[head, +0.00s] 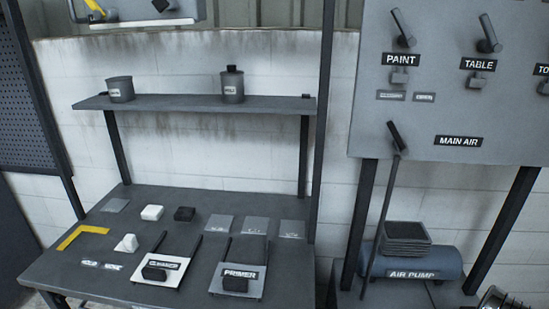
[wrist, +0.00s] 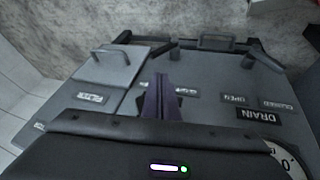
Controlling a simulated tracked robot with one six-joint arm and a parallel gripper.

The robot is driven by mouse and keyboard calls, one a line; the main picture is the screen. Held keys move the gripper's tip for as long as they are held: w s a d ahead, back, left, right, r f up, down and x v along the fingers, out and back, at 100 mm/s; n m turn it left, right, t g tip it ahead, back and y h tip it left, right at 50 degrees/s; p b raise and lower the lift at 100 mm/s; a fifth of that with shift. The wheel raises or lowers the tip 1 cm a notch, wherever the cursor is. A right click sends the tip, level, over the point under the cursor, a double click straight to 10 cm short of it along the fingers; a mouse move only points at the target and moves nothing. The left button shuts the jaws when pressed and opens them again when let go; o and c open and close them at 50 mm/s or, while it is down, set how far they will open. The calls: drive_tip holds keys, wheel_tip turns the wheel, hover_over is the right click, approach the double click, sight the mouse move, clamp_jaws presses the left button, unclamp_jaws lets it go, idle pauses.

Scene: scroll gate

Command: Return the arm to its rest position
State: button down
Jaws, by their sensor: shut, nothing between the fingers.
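My gripper (wrist: 163,84) shows in the wrist view as two dark purple fingers pressed together, with nothing between them. It is in front of a grey panel (wrist: 210,82) and covers part of a label there. I cannot tell whether the fingertips touch the panel. My gripper is not clearly visible in the head view, so I cannot tell the arm's overall pose.
In the wrist view, a handled box (wrist: 110,68) and a DRAIN label (wrist: 259,115) are on the panel. In the head view, a workbench (head: 65,265) holds several small items, below a shelf (head: 180,104). A lever board (head: 450,105) stands right, above an air pump (head: 415,262).

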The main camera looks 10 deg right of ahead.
drive_tip(key=s+a+m+g+y, duration=0.2)
drive_tip(key=s+a+g+y, duration=0.15)
drive_tip(key=s+a, duration=0.4)
drive_tip(key=w+a+r+y, duration=0.1)
drive_tip(key=w+a+r, duration=0.25)
drive_tip(key=r, duration=0.85)
drive_tip(key=w+a+r+n+g, duration=0.1)
drive_tip(key=w+a+r, duration=0.3)
drive_tip(key=r, duration=0.8)
drive_tip(key=w+a+r+y, duration=0.15)
drive_tip(key=w+r, duration=0.35)
drive_tip(key=r, duration=0.7)
drive_tip(key=a+r+n+t, duration=0.3)
drive_tip(key=a+r, duration=0.9)
drive_tip(key=r, duration=0.3)
drive_tip(key=a+r+n+t+h, duration=0.1)
drive_tip(key=a+r+n+t, duration=0.2)
drive_tip(key=a+r, duration=0.9)
wheel_tip(320, 180, up, 4)
drive_tip(key=shift+f+n+t, duration=0.1)
drive_tip(key=shift+n+t, duration=0.2)
drive_tip(key=shift+t, duration=0.05)
drive_tip(key=shift+s, duration=0.1)
